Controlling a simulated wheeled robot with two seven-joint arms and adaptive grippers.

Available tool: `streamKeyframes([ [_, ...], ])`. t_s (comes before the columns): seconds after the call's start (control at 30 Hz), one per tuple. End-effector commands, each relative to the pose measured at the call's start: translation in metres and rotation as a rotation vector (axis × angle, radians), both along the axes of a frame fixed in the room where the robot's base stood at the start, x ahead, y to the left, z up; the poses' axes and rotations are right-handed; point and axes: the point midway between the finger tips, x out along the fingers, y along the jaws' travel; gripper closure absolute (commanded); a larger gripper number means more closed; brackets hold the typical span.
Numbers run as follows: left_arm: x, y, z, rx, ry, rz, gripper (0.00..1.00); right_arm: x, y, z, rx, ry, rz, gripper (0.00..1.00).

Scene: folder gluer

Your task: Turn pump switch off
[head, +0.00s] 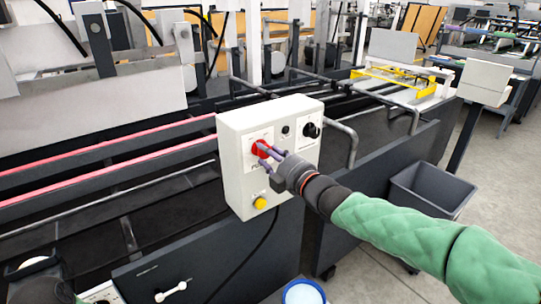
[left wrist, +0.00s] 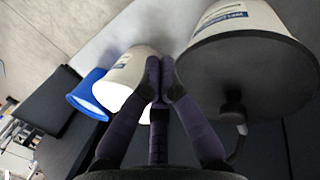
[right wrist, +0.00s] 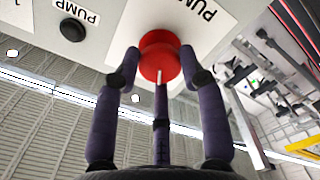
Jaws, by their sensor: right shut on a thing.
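The pump switch is a red round knob (head: 259,149) with a white pointer line, on the front of a white control box (head: 235,170). In the right wrist view the red knob (right wrist: 160,55) sits between my fingertips, beside printed "PUMP" labels. My right gripper (head: 268,159) is shut on it, and the fingers hide part of its sides. My left gripper (left wrist: 160,78) shows in the left wrist view with its fingertips together and nothing visible between them, in front of white containers.
The box also carries a black knob (head: 311,130) and a yellow button (head: 260,203). A grey bin (head: 430,188) stands on the floor at right. A blue-rimmed container (head: 304,292) is at the bottom edge. White containers (left wrist: 245,25) lie close to my left fingers.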

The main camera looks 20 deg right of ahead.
Motion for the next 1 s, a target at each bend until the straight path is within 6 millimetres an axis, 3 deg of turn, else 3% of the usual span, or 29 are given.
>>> streamKeyframes([
  [0.03,0.0000,0.0000,0.0003,0.000,0.000,0.000,1.00,-0.0006,0.0017,0.0069,-0.020,-0.024,0.004,0.91],
  [0.3,0.0000,0.0000,0.0002,0.000,0.000,0.000,1.00,-0.0007,0.0024,0.0054,-0.106,-0.053,0.005,0.91],
  [0.83,0.0000,0.0000,0.0002,0.000,0.000,0.000,1.00,-0.0008,0.0030,0.0045,-0.128,-0.059,0.006,0.92],
  [0.87,-0.0001,0.0000,0.0002,0.000,0.000,0.000,1.00,-0.0008,0.0031,0.0044,-0.128,-0.059,0.006,0.53],
  [0.9,-0.0001,0.0000,0.0002,0.000,0.000,0.000,1.00,-0.0008,0.0030,0.0041,-0.128,-0.059,0.006,0.42],
  [0.93,0.0000,0.0000,0.0002,0.000,0.000,0.000,1.00,-0.0007,0.0029,0.0037,-0.128,-0.058,0.006,0.36],
  [1.0,0.0000,0.0001,0.0002,0.000,0.000,0.000,1.00,-0.0006,0.0024,0.0028,-0.128,-0.055,0.005,0.36],
])
